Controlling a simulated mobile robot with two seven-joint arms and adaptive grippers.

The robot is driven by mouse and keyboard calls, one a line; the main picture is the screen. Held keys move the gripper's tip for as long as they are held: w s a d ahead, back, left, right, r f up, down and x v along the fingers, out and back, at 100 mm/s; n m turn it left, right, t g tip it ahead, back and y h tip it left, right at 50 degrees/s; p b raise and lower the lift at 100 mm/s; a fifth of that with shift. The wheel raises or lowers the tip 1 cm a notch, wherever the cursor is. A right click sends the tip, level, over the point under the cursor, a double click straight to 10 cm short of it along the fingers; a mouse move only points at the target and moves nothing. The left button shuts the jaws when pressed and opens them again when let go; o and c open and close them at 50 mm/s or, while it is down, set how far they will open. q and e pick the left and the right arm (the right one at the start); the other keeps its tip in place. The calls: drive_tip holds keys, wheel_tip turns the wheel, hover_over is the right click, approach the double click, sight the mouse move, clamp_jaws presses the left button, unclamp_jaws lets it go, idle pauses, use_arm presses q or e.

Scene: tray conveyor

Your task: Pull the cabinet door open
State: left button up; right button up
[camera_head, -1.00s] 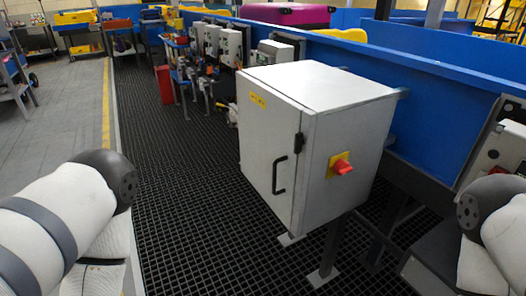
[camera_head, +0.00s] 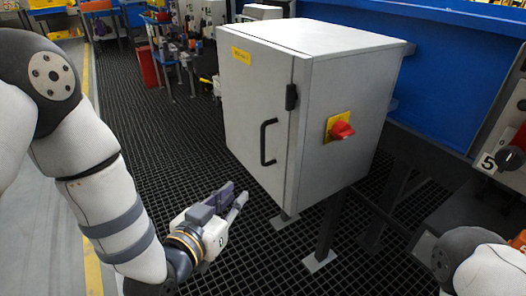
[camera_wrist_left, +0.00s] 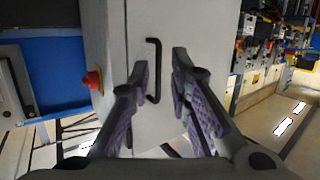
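The grey cabinet (camera_head: 340,150) stands on legs in the middle of the head view. Its door (camera_head: 253,105) faces left and is closed, with a black bar handle (camera_head: 267,142) and a yellow label. My left gripper (camera_head: 240,198) is in front of the door, lower than the handle and apart from it. In the left wrist view the handle (camera_wrist_left: 154,70) shows upright beyond and between the two fingers (camera_wrist_left: 158,85), which are spread and empty. My right gripper is out of the head view; only part of my right arm shows at lower right.
A red rotary switch on a yellow plate (camera_head: 340,128) sticks out of the cabinet's side. A blue conveyor wall (camera_head: 440,90) runs behind it. The dark grated floor (camera_head: 180,150) left of the door is free. A red bin (camera_head: 149,68) stands farther back.

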sight(262, 139)
use_arm(q)
drive_tip(key=w+d+r+t, duration=0.1)
drive_tip(key=w+r+t, duration=0.15)
drive_tip(key=r, duration=0.35)
drive_tip(key=shift+m+h, duration=0.3)
drive_tip(key=shift+h, duration=0.1)
drive_tip(key=x, duration=0.4)
drive_tip(key=b+x, duration=0.1)
drive_tip(key=x, duration=0.7)
drive_tip(key=shift+w+d+f, duration=0.1)
drive_tip(key=shift+w+f, duration=0.05)
drive_tip(key=shift+f, duration=0.1)
clamp_jaws()
